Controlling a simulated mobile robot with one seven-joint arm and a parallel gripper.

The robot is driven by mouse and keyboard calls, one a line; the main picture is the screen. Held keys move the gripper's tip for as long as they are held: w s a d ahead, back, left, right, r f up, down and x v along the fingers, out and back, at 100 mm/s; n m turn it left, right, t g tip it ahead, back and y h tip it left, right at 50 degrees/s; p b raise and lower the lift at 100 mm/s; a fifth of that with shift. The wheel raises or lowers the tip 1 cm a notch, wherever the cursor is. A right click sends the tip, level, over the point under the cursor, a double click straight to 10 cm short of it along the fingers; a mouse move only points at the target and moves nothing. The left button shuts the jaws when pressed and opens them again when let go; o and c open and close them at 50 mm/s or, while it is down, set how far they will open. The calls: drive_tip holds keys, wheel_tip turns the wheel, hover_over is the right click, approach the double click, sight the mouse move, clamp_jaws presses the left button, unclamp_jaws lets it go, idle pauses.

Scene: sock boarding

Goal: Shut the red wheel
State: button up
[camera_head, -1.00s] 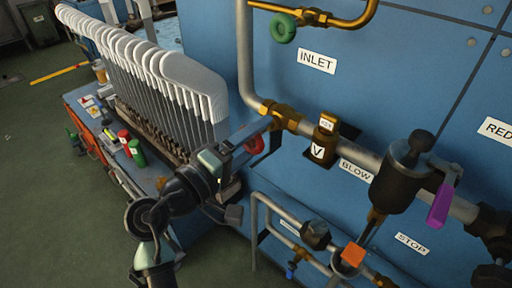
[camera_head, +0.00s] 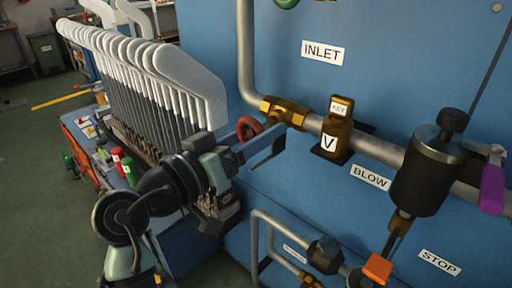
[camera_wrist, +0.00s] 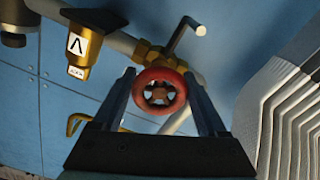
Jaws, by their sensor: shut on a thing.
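The red wheel (camera_head: 248,128) sits on a brass valve (camera_head: 284,111) on the grey pipe, below the INLET label. My gripper (camera_head: 262,148) reaches it from the left, its fingers on either side of the wheel. In the wrist view the red wheel (camera_wrist: 160,92) faces me with its spokes showing, between the two fingers of my gripper (camera_wrist: 161,95). The gripper is shut on the wheel's rim. The exact contact points are hard to see. The brass valve body is partly hidden behind the wheel in the wrist view.
A row of white socks on boards (camera_head: 150,75) stands left of my arm. A brass block marked V (camera_head: 336,131), a dark cylinder with a purple lever (camera_head: 492,188) and an orange handle (camera_head: 377,268) are to the right. Lower pipes (camera_head: 256,235) run beneath my gripper.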

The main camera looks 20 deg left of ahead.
drive_tip(key=m+b, duration=0.3)
drive_tip(key=m, duration=0.1)
drive_tip(key=m+b, duration=0.2)
drive_tip(key=shift+a+f+b, duration=0.15)
drive_tip(key=shift+f+b, duration=0.15)
drive_tip(key=m+b, duration=0.3)
drive_tip(key=m, duration=0.1)
drive_tip(key=shift+a+r, duration=0.1)
drive_tip(key=shift+r+m+b, duration=0.1)
drive_tip(key=shift+m+b, duration=0.55)
drive_tip(key=shift+m, duration=0.35)
drive_tip(key=shift+r+m, duration=0.1)
drive_tip(key=shift+m, duration=0.2)
drive_tip(key=o, duration=1.3)
drive_tip(key=p+v, duration=0.2)
drive_tip(key=v, duration=1.1)
drive_tip(key=shift+w, duration=0.1)
